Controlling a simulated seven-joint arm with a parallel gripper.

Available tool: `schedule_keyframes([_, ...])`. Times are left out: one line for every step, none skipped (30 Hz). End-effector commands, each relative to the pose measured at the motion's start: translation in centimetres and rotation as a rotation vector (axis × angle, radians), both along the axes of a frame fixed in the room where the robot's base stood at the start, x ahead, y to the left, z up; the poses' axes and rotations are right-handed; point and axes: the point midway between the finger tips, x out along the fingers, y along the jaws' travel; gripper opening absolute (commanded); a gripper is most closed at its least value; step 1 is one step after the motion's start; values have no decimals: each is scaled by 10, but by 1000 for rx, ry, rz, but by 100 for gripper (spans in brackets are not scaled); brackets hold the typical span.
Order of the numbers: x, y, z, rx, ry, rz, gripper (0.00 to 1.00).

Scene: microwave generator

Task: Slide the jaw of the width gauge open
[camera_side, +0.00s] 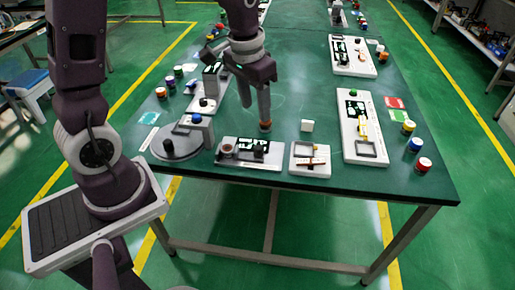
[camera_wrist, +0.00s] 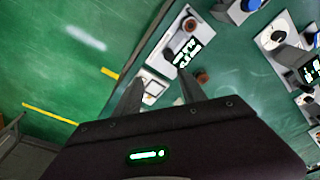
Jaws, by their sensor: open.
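My gripper (camera_side: 257,106) is open and empty, pointing down above the table, left of and behind that plate. It also shows in the wrist view (camera_wrist: 157,90). An orange-brown cylinder (camera_side: 265,126) stands just below the fingertips.
A plate with a knob and lit display (camera_side: 248,151) lies left of the gauge. A long white plate with a yellow part (camera_side: 363,130) lies right. A white block (camera_side: 307,126) stands behind the gauge. A grey round base (camera_side: 172,150) is at left. Several coloured cylinders line the right edge.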

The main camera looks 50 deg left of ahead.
Motion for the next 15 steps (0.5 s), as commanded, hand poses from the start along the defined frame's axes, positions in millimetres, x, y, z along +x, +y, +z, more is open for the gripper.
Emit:
schedule_keyframes([11,9,-30,-8,47,10,48])
schedule_keyframes([17,13,-46,-12,66,15,48])
schedule_keyframes([22,18,-65,-17,90,19,48])
schedule_keyframes([26,21,-77,-19,101,22,48])
schedule_keyframes([27,24,-88,-23,114,25,48])
schedule_keyframes([30,27,-99,-26,125,28,48])
schedule_keyframes([31,28,-106,-28,132,30,48])
schedule_keyframes([31,29,-110,-29,137,30,48])
schedule_keyframes([31,29,-116,-30,142,31,48])
schedule_keyframes([31,30,-120,-31,141,31,48])
schedule_keyframes([31,30,-125,-31,143,31,48])
schedule_keyframes([31,30,-132,-31,144,31,48])
schedule_keyframes([30,30,-138,-31,145,31,48])
schedule_keyframes([30,29,-144,-31,144,31,48])
schedule_keyframes([30,29,-153,-31,145,31,48])
